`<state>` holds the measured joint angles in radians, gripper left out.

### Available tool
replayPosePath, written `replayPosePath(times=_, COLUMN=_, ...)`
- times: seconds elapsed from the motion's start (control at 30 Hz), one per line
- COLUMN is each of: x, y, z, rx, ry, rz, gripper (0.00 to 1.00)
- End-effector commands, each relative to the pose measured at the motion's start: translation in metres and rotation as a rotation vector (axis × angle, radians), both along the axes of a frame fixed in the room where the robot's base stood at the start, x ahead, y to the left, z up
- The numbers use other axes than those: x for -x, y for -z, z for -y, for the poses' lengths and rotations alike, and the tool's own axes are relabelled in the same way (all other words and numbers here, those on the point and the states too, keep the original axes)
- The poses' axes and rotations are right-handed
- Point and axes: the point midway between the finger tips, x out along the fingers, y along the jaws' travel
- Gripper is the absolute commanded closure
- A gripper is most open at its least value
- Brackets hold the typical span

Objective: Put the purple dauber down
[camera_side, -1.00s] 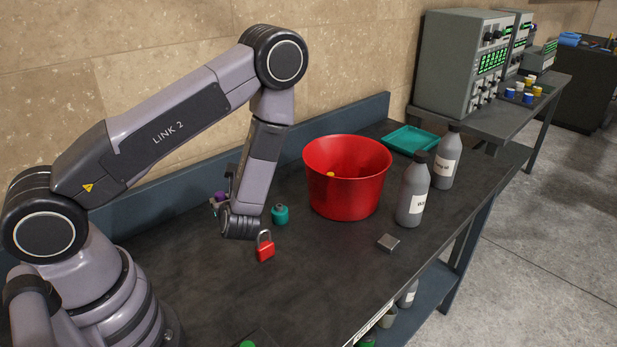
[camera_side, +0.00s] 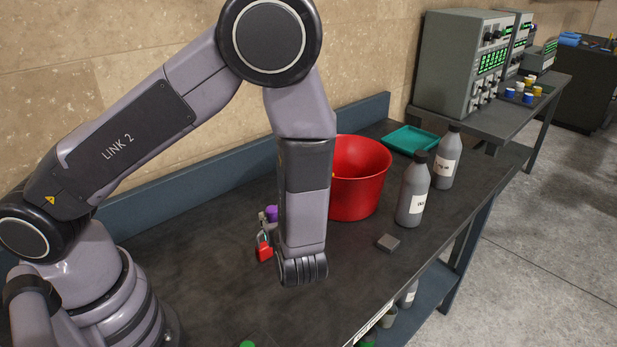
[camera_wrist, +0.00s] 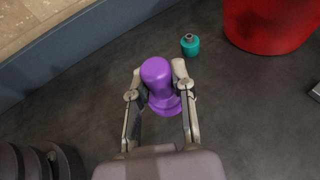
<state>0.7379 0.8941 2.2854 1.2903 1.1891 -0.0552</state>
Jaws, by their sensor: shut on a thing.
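The purple dauber (camera_wrist: 157,82) is between the two fingers of my gripper (camera_wrist: 158,70) in the wrist view, and the gripper is shut on it. In the side view the dauber's purple part (camera_side: 271,213) shows just left of my forearm, with a bit of my gripper (camera_side: 264,222) beside it. My wrist hides the rest of both. I cannot tell whether the dauber touches the table.
A teal bottle (camera_wrist: 190,45) stands close by, hidden in the side view. A red bucket (camera_side: 358,185) stands behind my forearm. A red padlock (camera_side: 265,250), a small grey block (camera_side: 388,243) and two grey bottles (camera_side: 412,190) are on the table. The front left is mostly clear.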

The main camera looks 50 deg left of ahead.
Motion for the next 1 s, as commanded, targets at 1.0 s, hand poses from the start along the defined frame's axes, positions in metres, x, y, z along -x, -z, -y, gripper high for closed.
replayPosePath(times=1.0, x=0.014, y=0.122, z=0.040, rx=0.018, ry=0.033, rz=-0.013, gripper=1.00)
